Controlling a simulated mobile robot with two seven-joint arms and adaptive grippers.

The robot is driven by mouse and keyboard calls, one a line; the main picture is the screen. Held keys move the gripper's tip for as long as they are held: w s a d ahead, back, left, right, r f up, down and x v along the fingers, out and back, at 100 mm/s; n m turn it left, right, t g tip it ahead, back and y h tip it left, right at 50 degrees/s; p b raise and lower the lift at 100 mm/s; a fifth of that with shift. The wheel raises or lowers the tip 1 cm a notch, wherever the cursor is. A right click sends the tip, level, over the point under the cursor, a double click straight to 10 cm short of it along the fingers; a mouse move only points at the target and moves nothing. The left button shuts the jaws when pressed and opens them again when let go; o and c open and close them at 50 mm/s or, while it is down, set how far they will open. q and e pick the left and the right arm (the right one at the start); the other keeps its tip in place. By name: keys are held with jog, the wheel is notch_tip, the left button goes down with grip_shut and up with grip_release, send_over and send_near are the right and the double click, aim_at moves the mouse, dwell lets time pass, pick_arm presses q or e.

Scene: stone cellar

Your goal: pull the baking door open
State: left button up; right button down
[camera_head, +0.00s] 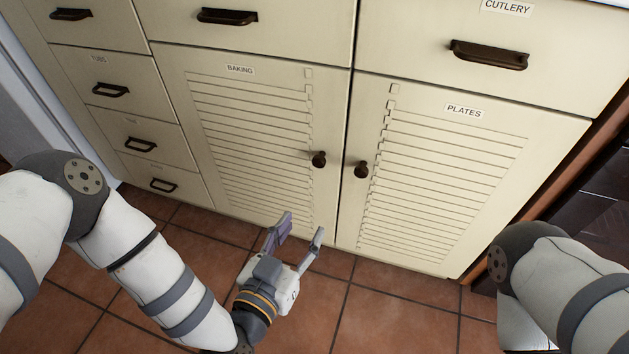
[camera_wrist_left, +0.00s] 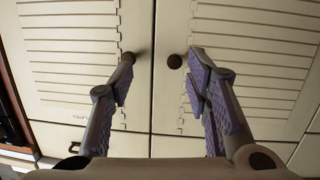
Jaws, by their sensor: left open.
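The baking door (camera_head: 250,140) is a cream slatted cabinet door, shut, with a dark round knob (camera_head: 319,159) near its right edge. My left gripper (camera_head: 303,224) is open and empty, in front of the door's lower part and below the knob in the head view. The left wrist view looks upside down: the baking door (camera_wrist_left: 250,60) is on the right there. Its knob (camera_wrist_left: 175,61) appears between the open fingers (camera_wrist_left: 161,56), apart from both. My right gripper is out of view; only part of my right arm shows at the lower right.
The plates door (camera_head: 440,180) is shut beside it, its knob (camera_head: 361,169) close to the baking knob. That knob (camera_wrist_left: 131,57) appears by the left fingertip in the wrist view. Drawers stand above and left, including the cutlery drawer (camera_head: 560,50). Tiled floor (camera_head: 400,310) lies clear in front.

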aim_at(318, 163)
pick_arm(q)
jog(key=w+d+b, duration=0.1)
jog(key=w, duration=0.4)
jog(key=w+d+r+t+b, duration=0.1)
jog(key=w+b, duration=0.1)
jog(key=w, duration=0.3)
jog(key=w+d+t+b, duration=0.1)
jog(key=w, duration=0.4)
jog(key=shift+r+y+b, duration=0.3)
jog(key=shift+r, duration=0.1)
jog(key=shift+w+r, duration=0.1)
jog(key=shift+w, duration=0.1)
grip_shut()
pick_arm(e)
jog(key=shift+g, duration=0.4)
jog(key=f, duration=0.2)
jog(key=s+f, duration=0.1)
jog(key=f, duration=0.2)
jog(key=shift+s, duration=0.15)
